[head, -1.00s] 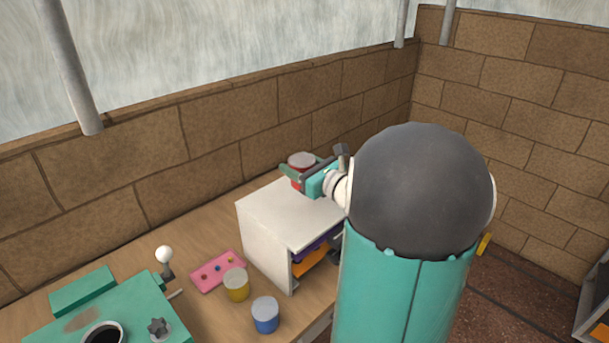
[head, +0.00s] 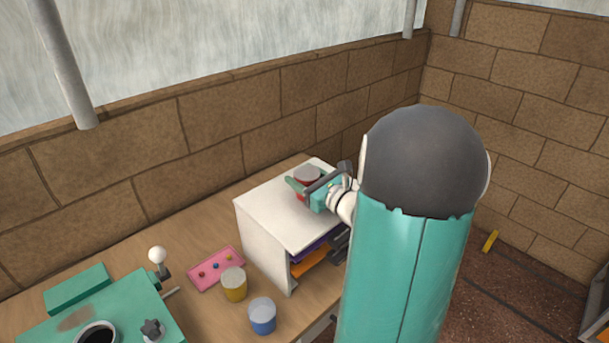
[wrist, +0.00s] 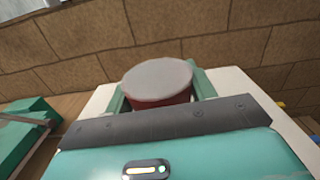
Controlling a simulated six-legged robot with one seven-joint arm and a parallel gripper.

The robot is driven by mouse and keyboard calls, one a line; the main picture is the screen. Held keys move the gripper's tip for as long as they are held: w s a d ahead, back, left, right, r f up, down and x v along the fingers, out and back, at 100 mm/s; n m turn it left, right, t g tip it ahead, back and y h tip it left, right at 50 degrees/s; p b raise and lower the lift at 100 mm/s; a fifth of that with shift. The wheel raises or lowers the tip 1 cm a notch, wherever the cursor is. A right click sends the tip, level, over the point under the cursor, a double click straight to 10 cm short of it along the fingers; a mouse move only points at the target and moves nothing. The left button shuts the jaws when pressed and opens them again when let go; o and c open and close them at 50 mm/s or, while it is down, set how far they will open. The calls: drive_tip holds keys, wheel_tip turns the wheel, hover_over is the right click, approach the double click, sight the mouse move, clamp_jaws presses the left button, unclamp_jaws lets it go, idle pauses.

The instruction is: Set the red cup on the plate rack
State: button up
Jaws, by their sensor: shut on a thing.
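The red cup (head: 306,174) has a pale grey top and appears upright. My gripper (head: 310,183) is shut on it, with the teal fingers on either side of the cup. In the head view the cup is over the top of a white box-like rack (head: 265,225), towards its back. This seems to be the plate rack, with purple and orange flat pieces on its shelves. The wrist view shows the cup's round top (wrist: 158,75) between the fingers, with white rack surface on both sides. The cup's base is hidden, so I cannot tell whether it touches the rack.
A yellow cup (head: 234,287), a blue cup (head: 262,317) and a pink board (head: 215,268) with coloured knobs are on the wooden table left of the rack. A teal machine (head: 140,305) stands at the lower left. A brick wall runs behind. The rest of the rack's top looks clear.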

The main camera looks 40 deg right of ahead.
drive_tip(key=shift+w+f, duration=0.1)
drive_tip(key=o, duration=1)
